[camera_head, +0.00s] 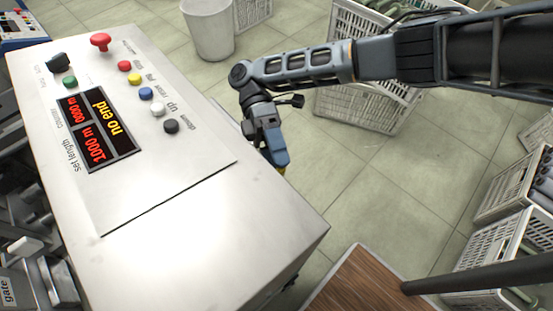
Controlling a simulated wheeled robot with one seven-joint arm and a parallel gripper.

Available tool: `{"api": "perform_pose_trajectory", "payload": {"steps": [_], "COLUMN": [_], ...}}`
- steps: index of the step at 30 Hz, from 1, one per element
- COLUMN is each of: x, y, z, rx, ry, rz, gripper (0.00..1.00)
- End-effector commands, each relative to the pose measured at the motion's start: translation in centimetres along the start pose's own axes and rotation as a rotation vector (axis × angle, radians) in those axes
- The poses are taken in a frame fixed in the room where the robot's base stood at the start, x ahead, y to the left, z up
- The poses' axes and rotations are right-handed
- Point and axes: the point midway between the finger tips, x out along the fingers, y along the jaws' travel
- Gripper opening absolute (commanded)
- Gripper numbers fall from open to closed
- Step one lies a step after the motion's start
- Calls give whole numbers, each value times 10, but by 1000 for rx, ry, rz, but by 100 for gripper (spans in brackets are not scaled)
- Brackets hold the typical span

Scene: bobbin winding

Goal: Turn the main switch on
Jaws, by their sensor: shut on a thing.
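The grey winding machine cabinet (210,220) fills the left side, its top panel facing up. My gripper (279,160) hangs just past the cabinet's right edge, pointing down along its side. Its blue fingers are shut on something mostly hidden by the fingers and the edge. A small yellow bit (282,170) shows at the fingertips; it looks like part of the main switch on the cabinet's side. The switch's handle and position cannot be seen.
The top panel has a lit red and yellow display (98,125), a red mushroom button (100,41), several coloured buttons and a black knob (58,62). White crates (365,105) and a bin (208,28) stand on the floor. A brown wooden top (365,285) is at the bottom. The floor between is clear.

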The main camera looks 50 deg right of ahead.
Motion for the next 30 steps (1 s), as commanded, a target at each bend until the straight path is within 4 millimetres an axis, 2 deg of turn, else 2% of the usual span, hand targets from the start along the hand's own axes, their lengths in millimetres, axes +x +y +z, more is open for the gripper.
{"api": "perform_pose_trajectory", "payload": {"steps": [20,21,25,30], "x": [0,0,0,0], "y": [2,2,2,2], "z": [1,1,1,1], "rx": [22,22,22,22], "ry": [-1,-1,-1,-1], "rz": [-51,-51,-51,-51], "gripper": [55,89,100,100]}}
